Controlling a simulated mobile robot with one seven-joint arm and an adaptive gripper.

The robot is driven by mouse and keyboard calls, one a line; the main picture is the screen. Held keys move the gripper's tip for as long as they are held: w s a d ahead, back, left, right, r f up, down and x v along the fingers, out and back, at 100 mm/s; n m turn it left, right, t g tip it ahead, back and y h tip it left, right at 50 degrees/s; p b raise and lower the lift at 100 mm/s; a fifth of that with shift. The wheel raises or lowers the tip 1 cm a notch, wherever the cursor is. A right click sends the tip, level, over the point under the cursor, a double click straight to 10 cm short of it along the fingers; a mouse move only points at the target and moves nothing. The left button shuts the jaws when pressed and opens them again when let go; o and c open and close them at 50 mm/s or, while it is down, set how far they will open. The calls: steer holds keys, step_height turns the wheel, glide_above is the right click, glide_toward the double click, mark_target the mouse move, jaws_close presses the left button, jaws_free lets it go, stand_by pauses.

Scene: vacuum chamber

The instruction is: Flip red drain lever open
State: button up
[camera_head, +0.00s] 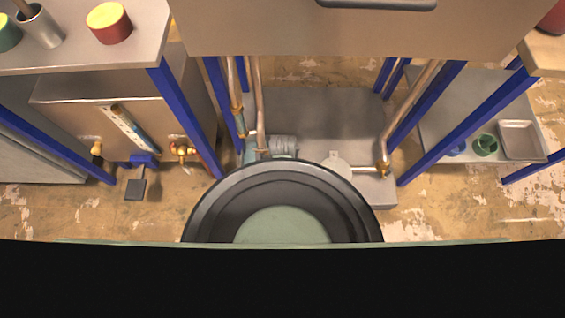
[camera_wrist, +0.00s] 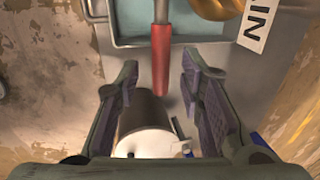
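The red lever handle (camera_wrist: 160,62) shows in the wrist view, on a metal shaft that runs up to the top edge. My gripper (camera_wrist: 158,72) is open, with one dark padded finger on each side of the handle's lower end. I see gaps on both sides, and no finger visibly touches the handle. How deep the handle sits between the fingers is hard to tell. My gripper does not show in the head view, and I cannot pick out the lever there for sure.
A dark cylinder with a white end (camera_wrist: 147,141) shows below. In the head view, blue posts (camera_head: 186,117) and copper pipes (camera_head: 411,103) stand ahead.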

steer(key=shift+w+f, duration=0.1)
steer(key=shift+f, duration=0.15)
jaws_close()
stand_by(0.3)
stand_by(0.4)
